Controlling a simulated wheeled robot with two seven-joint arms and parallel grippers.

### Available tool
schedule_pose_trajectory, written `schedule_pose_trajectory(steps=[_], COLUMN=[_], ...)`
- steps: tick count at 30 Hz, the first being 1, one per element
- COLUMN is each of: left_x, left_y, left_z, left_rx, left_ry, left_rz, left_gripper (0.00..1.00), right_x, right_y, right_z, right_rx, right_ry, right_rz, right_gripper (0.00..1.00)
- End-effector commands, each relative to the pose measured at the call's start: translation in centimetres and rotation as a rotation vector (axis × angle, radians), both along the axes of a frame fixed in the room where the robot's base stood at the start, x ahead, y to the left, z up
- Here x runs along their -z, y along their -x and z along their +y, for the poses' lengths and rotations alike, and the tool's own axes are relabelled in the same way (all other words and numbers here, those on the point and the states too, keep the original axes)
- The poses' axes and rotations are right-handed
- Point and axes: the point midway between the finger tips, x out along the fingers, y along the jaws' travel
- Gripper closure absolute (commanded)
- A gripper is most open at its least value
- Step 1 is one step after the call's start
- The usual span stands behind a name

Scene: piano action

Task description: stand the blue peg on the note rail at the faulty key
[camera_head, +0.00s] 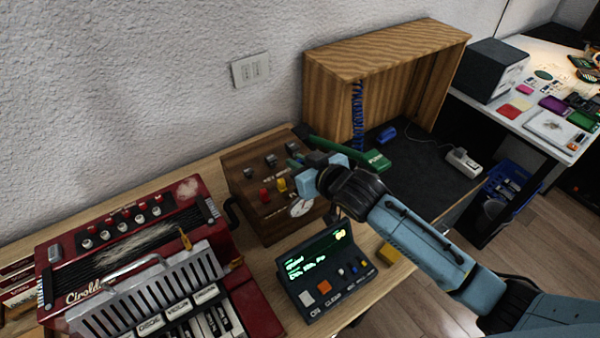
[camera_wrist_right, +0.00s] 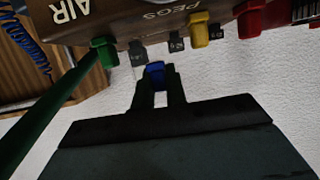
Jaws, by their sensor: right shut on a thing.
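My right gripper (camera_head: 304,166) is over the back right part of the wooden peg box (camera_head: 242,166). In the right wrist view the gripper (camera_wrist_right: 158,86) is shut on the blue peg (camera_wrist_right: 155,70), whose top shows between the fingertips. The peg is in line with the box's row of pegs, beside the green peg (camera_wrist_right: 104,52). I cannot tell whether its lower end is clear of the box. The red accordion (camera_head: 54,253) is at the left. I cannot pick out the note rail or the faulty key for certain. My left gripper is out of view.
A yellow peg (camera_head: 282,185) and a red peg (camera_head: 265,195) stand at the box's front. A wooden cabinet (camera_head: 385,48) stands behind my right arm.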

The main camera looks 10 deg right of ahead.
Motion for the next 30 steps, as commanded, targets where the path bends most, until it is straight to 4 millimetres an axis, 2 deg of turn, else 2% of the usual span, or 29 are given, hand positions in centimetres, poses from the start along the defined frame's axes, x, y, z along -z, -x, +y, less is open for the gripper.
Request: schedule_pose_trajectory(steps=[1,3,7,18,19,24,30], left_x=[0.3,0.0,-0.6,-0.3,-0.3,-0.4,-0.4], left_y=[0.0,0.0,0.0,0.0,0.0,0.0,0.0], left_z=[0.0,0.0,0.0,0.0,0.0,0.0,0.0], left_rx=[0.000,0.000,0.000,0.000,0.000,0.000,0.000], left_ry=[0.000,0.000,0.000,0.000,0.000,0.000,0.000], left_rz=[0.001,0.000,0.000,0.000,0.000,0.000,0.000], left_gripper=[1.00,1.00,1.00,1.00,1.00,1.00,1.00], right_x=[1.6,2.4,3.0,3.5,3.6,3.5,3.5], right_y=[0.3,0.3,0.3,0.3,0.3,0.3,0.3], right_z=[-0.1,-0.1,-0.1,-0.1,-0.1,-0.1,-0.1], right_rx=[0.001,0.001,-0.001,-0.001,-0.001,-0.001,-0.001], right_ry=[0.002,0.002,0.001,0.001,0.001,0.002,0.002], right_rz=[0.010,0.010,0.006,0.005,0.005,0.005,0.005], right_gripper=[1.00,1.00,1.00,1.00,0.85,0.65,0.65])
